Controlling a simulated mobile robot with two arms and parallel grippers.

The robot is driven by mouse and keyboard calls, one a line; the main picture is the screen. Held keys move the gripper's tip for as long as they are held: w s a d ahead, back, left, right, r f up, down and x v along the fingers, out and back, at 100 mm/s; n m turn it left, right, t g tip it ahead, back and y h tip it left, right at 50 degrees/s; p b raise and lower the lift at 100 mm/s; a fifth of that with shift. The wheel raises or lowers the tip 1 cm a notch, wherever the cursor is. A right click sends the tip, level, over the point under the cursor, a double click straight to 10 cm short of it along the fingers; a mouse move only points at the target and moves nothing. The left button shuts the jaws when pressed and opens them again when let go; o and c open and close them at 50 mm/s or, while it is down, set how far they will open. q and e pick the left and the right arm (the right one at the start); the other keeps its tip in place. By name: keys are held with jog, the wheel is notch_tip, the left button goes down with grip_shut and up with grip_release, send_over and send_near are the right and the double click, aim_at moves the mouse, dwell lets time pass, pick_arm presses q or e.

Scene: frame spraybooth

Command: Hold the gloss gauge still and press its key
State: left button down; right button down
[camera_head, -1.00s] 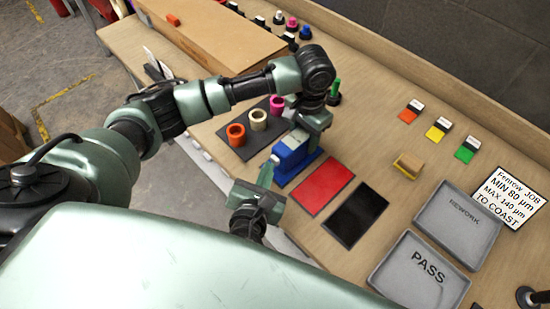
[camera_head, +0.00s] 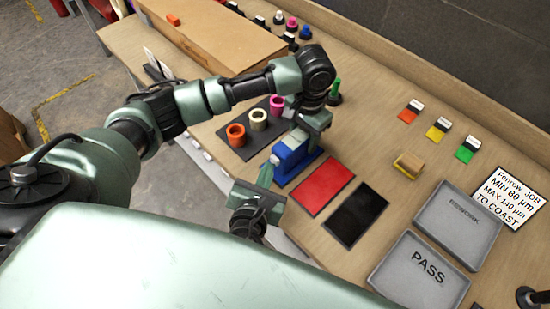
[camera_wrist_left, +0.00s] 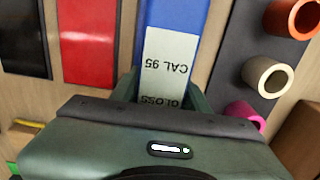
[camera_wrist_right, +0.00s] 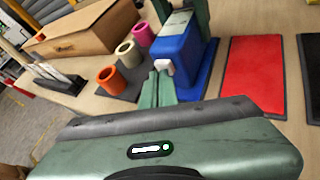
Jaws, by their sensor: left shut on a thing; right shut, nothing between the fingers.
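The gloss gauge is a blue block (camera_head: 292,161) with a pale top label; it stands beside the red panel. The left wrist view shows its label reading GLOSS CAL 95 (camera_wrist_left: 170,65). My left gripper (camera_head: 312,122) is shut on the gauge from above, at its far end in the head view. A small pale key (camera_wrist_right: 165,66) sticks out of the gauge's end facing my right gripper. My right gripper (camera_wrist_right: 158,76) is shut and empty, its fingertips close beside the key. I cannot tell whether they touch it.
A red panel (camera_head: 323,187) and a black panel (camera_head: 356,215) lie beside the gauge. A dark mat with orange, cream and pink rings (camera_head: 257,119) is on the other side.

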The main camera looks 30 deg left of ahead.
pick_arm(q)
jog(key=shift+s+f, duration=0.15)
pick_arm(e)
jog(key=shift+w+d, duration=0.15)
jog(key=shift+w, duration=0.2)
jog(key=shift+s+a, duration=0.3)
jog(key=shift+s, duration=0.5)
jog(key=shift+s+a, duration=0.3)
jog(key=shift+s, duration=0.5)
jog(key=shift+s+a, duration=0.3)
jog(key=shift+s, duration=0.5)
pick_arm(q)
jog(key=c, duration=0.6)
grip_release()
jog(key=shift+c, duration=0.2)
notch_tip(320, 180, up, 12)
jog(key=shift+r, duration=0.1)
